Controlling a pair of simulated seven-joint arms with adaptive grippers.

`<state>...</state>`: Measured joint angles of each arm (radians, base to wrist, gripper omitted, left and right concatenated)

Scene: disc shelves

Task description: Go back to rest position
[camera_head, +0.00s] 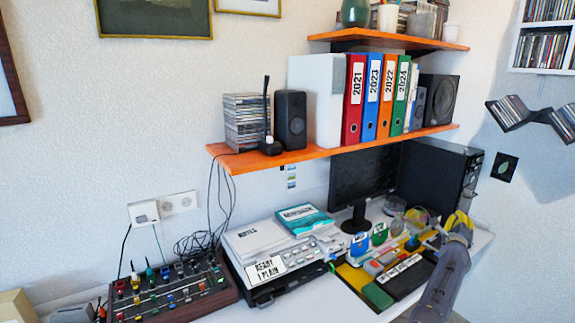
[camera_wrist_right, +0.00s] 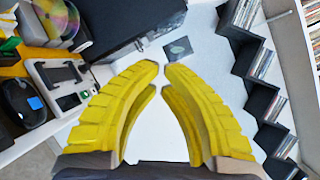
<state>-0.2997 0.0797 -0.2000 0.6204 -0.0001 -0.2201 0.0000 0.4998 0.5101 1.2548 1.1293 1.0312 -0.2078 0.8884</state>
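My right gripper (camera_head: 458,218) has yellow fingers and is over the right end of the desk in the head view, close to the black computer tower. In the right wrist view, its two ribbed fingers (camera_wrist_right: 161,68) lean together and their tips almost meet. Nothing shows between them, so it looks shut and empty. My left gripper and left arm are not in the head view.
A black tower (camera_head: 436,180) and monitor (camera_head: 362,178) stand behind my right gripper. An orange shelf (camera_head: 325,150) with binders is above them. A printer (camera_head: 285,245) and mixer (camera_head: 170,290) fill the desk leftward. Disc racks (camera_wrist_right: 268,95) hang on the right wall.

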